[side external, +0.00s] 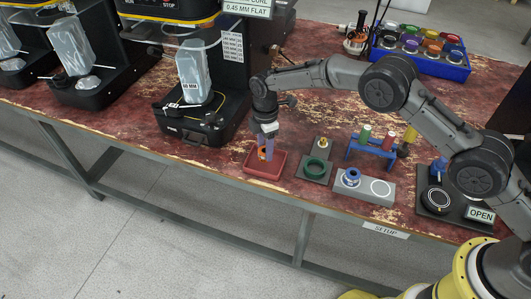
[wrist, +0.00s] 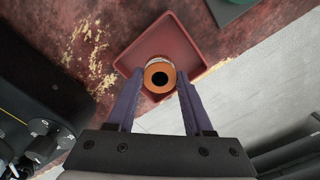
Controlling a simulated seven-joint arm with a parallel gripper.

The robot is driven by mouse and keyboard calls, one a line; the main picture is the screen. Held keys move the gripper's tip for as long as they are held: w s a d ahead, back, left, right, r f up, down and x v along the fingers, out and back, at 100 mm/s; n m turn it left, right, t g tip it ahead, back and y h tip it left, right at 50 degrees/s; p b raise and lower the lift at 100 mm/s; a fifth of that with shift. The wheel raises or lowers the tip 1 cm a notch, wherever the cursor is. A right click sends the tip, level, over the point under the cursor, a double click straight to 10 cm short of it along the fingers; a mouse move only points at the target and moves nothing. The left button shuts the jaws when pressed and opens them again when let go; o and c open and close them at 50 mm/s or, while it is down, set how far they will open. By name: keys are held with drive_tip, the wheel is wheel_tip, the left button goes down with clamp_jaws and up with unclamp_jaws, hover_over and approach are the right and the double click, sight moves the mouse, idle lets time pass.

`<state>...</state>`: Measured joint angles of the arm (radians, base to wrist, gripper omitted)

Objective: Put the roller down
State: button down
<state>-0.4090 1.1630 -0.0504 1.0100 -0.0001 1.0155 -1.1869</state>
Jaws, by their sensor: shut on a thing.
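My gripper (wrist: 159,93) is shut on the roller (wrist: 160,75), which shows its orange ring-shaped face with a dark central hole in the wrist view. The roller sits between the two purple fingers. In the side external view the roller (side external: 263,153) is a small orange patch by the fingertips of my gripper (side external: 266,150). A red square tray (side external: 266,174) is directly below the roller; the wrist view shows its rim and floor (wrist: 160,45) around the roller. I cannot tell whether the roller touches the tray floor.
A black seamer machine (side external: 200,115) stands to the left of the tray. A dark plate with a green ring (side external: 315,167) is just right of it. Further right are a blue rack (side external: 374,150) and a grey block (side external: 385,188). The table's front edge (side external: 225,180) is close.

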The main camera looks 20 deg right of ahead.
drive_tip(key=shift+f, duration=1.25)
drive_tip(key=shift+f, duration=0.1)
drive_tip(key=shift+c, duration=1.5)
unclamp_jaws()
drive_tip(key=shift+s+f, duration=0.1)
wheel_tip(320, 180, up, 12)
drive_tip(key=shift+r, duration=0.2)
